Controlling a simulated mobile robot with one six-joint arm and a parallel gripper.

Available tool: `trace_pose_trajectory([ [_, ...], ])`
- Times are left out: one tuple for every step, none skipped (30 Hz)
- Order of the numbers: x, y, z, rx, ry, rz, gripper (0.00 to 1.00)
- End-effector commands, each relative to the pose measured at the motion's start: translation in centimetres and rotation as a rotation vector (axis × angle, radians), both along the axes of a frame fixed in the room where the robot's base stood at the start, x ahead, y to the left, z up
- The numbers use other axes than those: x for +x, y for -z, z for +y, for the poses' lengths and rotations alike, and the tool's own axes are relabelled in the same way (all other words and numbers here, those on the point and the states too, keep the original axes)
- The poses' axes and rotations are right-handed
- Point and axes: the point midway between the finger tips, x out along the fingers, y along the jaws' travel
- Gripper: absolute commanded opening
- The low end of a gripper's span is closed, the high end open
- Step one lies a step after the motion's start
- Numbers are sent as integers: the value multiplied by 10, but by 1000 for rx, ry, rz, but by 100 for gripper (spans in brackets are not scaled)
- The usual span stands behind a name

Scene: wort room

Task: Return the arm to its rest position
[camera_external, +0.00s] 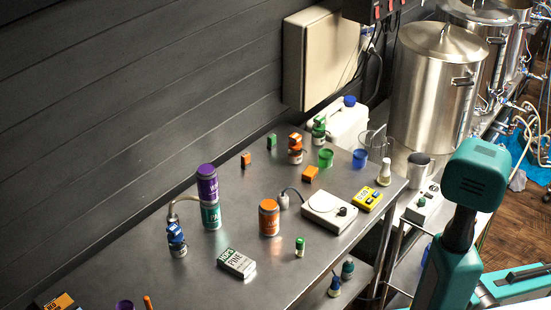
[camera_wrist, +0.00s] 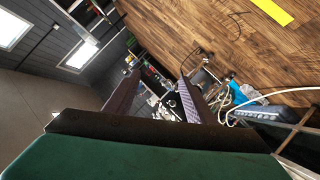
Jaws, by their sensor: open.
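My arm (camera_external: 472,190), teal and dark, stands at the right of the external view, beside the steel table and apart from the things on it. My gripper's fingertips are not clear in that view. In the wrist view my gripper (camera_wrist: 158,82) shows two dark fingers spread apart with nothing between them. Its teal and black body fills the lower part of that view. The wrist camera looks out tilted over the room, with a wooden floor, dark wall and bright windows.
The steel table (camera_external: 130,265) holds purple and teal cans, an orange can (camera_external: 269,217), a hops box (camera_external: 237,263), a white scale (camera_external: 329,210), a yellow meter (camera_external: 367,199) and small bottles. Steel tanks (camera_external: 436,85) stand behind. Hoses lie near the floor at right.

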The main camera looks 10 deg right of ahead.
Motion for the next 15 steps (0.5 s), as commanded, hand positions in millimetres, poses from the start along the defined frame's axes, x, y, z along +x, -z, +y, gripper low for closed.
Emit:
trace_pose_trajectory([
  [7,10,7,19,-1,15,50],
  [11,17,11,33,-1,27,50],
  [16,26,17,50,-2,42,50],
  [20,36,23,67,-3,58,50],
  [25,44,30,84,-3,73,50],
  [31,58,40,111,-6,98,50],
  [36,69,48,132,-9,117,50],
  [41,80,57,155,-12,140,50],
  [47,95,70,186,-18,169,50],
  [51,106,79,211,-22,190,50],
  [55,116,89,233,-28,213,50],
  [60,130,103,265,-36,242,50],
  [64,141,113,288,-43,265,50],
  [66,151,124,312,-51,289,50],
  [70,164,139,344,-62,319,50],
])
